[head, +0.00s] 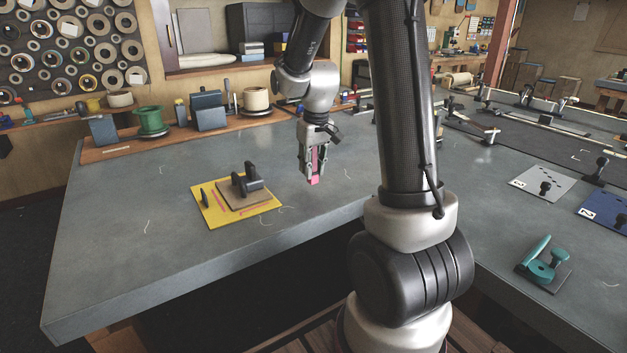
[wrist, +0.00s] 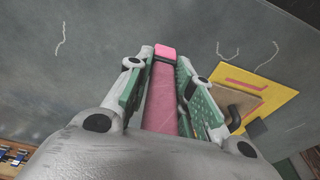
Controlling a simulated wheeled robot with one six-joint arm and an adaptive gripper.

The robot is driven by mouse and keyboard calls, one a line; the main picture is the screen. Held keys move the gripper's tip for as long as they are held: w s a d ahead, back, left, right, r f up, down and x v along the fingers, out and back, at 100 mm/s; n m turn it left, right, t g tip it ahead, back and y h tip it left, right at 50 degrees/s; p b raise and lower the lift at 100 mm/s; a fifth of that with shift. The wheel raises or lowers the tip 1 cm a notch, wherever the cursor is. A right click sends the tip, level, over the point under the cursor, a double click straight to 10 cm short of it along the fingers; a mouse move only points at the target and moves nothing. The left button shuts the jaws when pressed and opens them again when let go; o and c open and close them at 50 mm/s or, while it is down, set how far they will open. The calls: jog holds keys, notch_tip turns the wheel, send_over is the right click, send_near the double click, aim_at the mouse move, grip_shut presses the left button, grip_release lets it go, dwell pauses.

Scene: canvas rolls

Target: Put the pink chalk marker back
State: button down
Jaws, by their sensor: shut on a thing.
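The pink chalk marker (head: 315,180) is held upright in my gripper (head: 312,172), its lower end sticking out below the fingers. My gripper is above the grey table, to the right of the yellow board (head: 212,219). The wrist view shows the pink marker (wrist: 166,95) between the two green-padded fingers of my gripper (wrist: 162,72). The yellow board also shows in the wrist view (wrist: 283,93), at the right. It bears pink marks, a brown pad (head: 232,198) and a dark handled tool (head: 244,180).
The grey tabletop (head: 150,260) is mostly clear, with a few loose white threads. At the back stand a green spool (head: 150,120) and grey blocks (head: 208,112). On the right are a grey card (head: 540,183), a blue card (head: 605,208) and a teal tool (head: 543,265).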

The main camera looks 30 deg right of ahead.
aim_at(314, 175)
jog(key=shift+f, duration=2)
jog(key=shift+f, duration=0.1)
jog(key=c, duration=1.3)
grip_release()
jog(key=shift+o, duration=0.2)
jog(key=r, duration=0.4)
jog(key=s+r, duration=0.1)
jog(key=r, duration=0.6)
jog(key=shift+s+r, duration=0.35)
jog(key=shift+r, duration=0.05)
jog(key=s+a+r+t, duration=0.1)
jog(key=s+a+r, duration=0.1)
jog(key=s, duration=0.9)
jog(key=s+a+r+t, duration=0.1)
jog(key=s+a+r, duration=0.2)
jog(key=s, duration=0.8)
jog(key=shift+v, duration=1)
